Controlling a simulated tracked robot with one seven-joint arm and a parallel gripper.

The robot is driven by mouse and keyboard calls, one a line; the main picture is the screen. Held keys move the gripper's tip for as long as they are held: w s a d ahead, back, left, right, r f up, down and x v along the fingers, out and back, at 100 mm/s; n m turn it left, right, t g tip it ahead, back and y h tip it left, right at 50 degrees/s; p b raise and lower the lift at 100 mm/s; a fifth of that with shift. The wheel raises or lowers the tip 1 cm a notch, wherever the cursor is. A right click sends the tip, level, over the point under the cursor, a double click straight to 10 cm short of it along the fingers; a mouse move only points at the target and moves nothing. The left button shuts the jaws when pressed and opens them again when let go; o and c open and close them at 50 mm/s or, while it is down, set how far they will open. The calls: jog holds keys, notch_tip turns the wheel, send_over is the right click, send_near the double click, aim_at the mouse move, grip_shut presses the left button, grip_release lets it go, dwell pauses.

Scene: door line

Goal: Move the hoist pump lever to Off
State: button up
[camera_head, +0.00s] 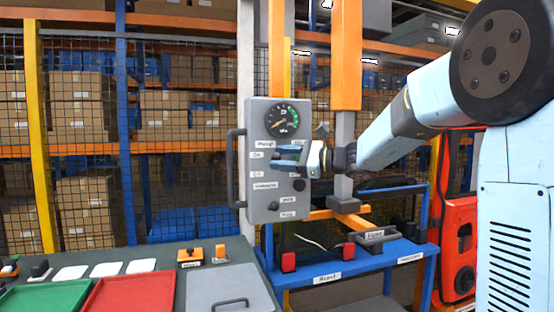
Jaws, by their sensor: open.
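A grey control box (262,205) hangs on a post in the middle of the head view. It carries a round dial gauge (283,118), small white labels and dark knobs. My gripper (278,153) is open in front of the upper middle of the box, below the gauge. Its fingers point left, beside a label that seems to read "Pump". The pump lever is not clearly visible; my gripper covers that part of the box, so I cannot tell the lever's position or whether I touch it.
A grey handle (233,168) runs down the box's left side. A blue bench (350,262) with red blocks stands below right. A table with a green tray (45,299) and a red tray (128,292) is in front. An orange post (346,55) stands close behind my gripper.

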jog(key=shift+x, duration=1.05)
jog(key=shift+c, duration=0.4)
grip_shut()
